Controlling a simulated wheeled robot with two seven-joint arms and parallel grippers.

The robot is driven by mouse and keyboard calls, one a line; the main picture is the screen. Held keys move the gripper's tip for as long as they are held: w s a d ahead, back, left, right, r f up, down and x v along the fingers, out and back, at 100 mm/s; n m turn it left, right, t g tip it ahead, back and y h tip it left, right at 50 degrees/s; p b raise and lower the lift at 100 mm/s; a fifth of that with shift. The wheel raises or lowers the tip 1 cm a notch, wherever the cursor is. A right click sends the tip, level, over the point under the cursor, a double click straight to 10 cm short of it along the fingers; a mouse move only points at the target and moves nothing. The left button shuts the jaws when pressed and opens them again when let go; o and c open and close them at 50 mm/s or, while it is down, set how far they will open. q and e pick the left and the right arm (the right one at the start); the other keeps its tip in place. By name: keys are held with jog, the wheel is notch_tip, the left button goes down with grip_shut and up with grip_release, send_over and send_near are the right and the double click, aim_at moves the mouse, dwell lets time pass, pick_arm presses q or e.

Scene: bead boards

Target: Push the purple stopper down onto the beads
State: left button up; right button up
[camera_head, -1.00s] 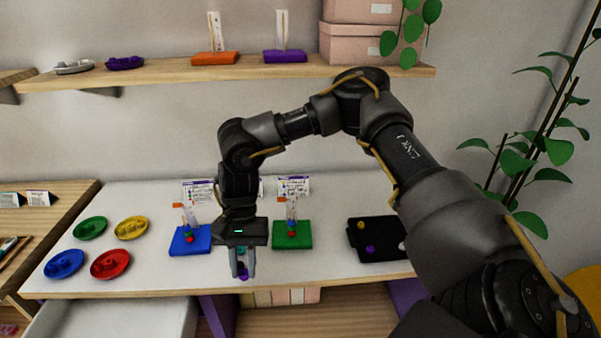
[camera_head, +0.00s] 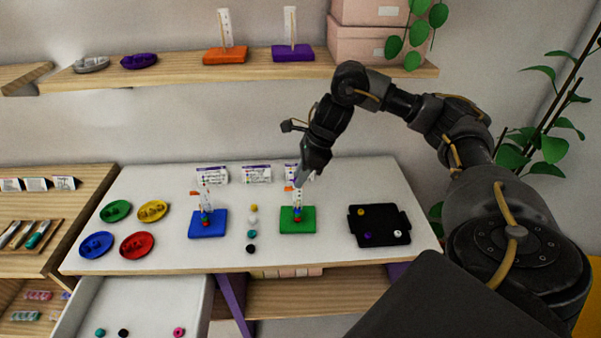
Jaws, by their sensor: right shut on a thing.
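My right gripper (camera_head: 302,179) points down at the top of the peg on the green board (camera_head: 298,228). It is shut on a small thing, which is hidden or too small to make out. Coloured beads (camera_head: 297,216) sit low on the green board's peg, with a white scale strip behind it. A purple piece (camera_head: 367,235) lies on the black tray at the right; I cannot tell whether it is a stopper. My left gripper is not in view.
A blue board (camera_head: 208,230) with a beaded peg stands to the left. A row of loose beads (camera_head: 252,220) lies between the boards. Coloured dishes (camera_head: 137,246) are at the left and the black tray (camera_head: 382,240) at the right. Cards (camera_head: 256,175) stand behind. An open drawer (camera_head: 140,297) juts out in front.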

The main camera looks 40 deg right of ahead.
aim_at(300, 199)
jog(key=shift+f+b, duration=1.5)
jog(key=shift+f, duration=0.05)
jog(key=shift+f+b, duration=0.75)
jog(key=shift+f, duration=0.15)
jog(key=shift+a+f+b, duration=0.1)
jog(key=shift+f+b, duration=0.95)
jog(key=shift+f, duration=0.3)
jog(key=shift+f+b, duration=0.7)
jog(key=shift+f, duration=0.15)
jog(key=o, duration=1)
jog(key=p+v, duration=0.3)
jog(key=v, duration=0.7)
jog(key=shift+s+r, duration=0.15)
jog(key=shift+r, duration=0.2)
